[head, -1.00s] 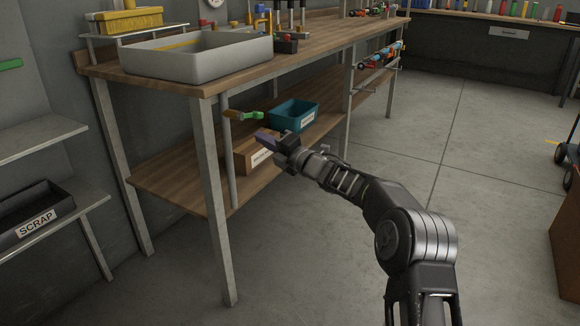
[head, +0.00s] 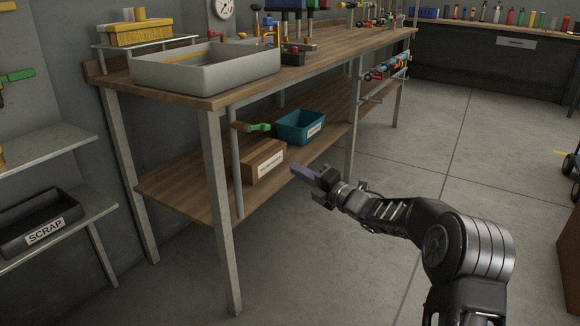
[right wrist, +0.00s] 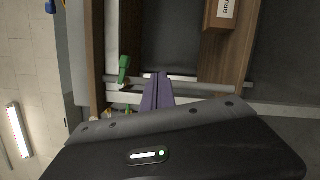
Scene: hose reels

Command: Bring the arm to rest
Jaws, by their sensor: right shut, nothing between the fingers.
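My right arm comes in from the lower right in the head view. Its gripper (head: 300,172) has purple fingers, points left and is in the air in front of the workbench's lower shelf. The fingers are shut with nothing held, and they also show in the right wrist view (right wrist: 157,92). The gripper is apart from the cardboard box on the shelf. My left gripper is not in view.
The workbench (head: 225,97) carries a grey tray (head: 205,72). Its lower shelf (head: 190,200) holds a cardboard box (head: 262,163) and a teal bin (head: 300,127). A green-ended nozzle (head: 252,127) sticks out near the front leg. A black SCRAP bin (head: 40,222) stands at left.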

